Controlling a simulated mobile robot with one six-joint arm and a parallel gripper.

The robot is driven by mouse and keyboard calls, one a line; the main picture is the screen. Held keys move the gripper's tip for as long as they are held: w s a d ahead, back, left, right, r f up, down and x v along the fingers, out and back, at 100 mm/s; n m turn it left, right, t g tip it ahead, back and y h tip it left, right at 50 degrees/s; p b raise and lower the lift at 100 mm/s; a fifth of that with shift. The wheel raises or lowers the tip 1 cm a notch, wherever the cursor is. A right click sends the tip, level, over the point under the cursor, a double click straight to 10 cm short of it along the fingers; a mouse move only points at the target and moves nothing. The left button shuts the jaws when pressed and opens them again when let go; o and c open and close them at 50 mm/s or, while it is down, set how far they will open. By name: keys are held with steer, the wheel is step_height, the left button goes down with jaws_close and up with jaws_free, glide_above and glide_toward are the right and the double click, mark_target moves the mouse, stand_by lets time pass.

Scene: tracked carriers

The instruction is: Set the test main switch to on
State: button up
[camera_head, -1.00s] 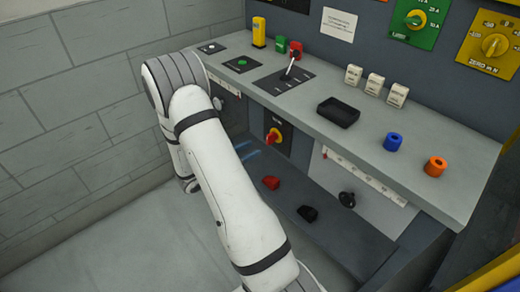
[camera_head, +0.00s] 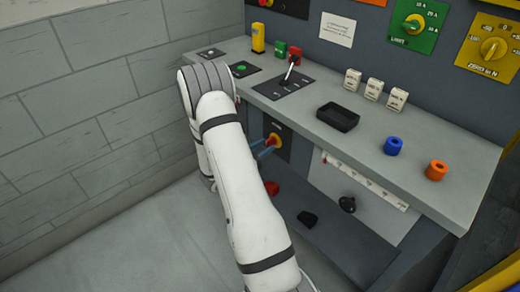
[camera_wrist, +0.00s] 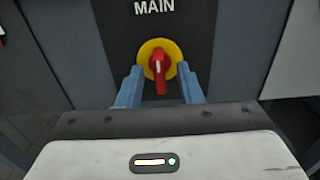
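The main switch is a red rotary handle on a yellow round plate (camera_wrist: 159,62), set in a black panel marked MAIN in the wrist view. Its red handle (camera_wrist: 160,75) points straight down. In the head view the switch (camera_head: 275,140) sits on the bench front, below the worktop. My gripper (camera_wrist: 160,88) is open, with one blue-grey finger on each side of the handle. The fingertips are close to the yellow plate; I cannot tell whether they touch anything. In the head view my arm hides part of the gripper (camera_head: 263,149).
The worktop edge (camera_head: 330,135) overhangs the switch. A lower shelf (camera_head: 345,235) holds red and black pieces. A brick wall (camera_head: 90,110) is at left.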

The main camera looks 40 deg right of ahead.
steer(key=shift+c, duration=0.2)
jaws_close()
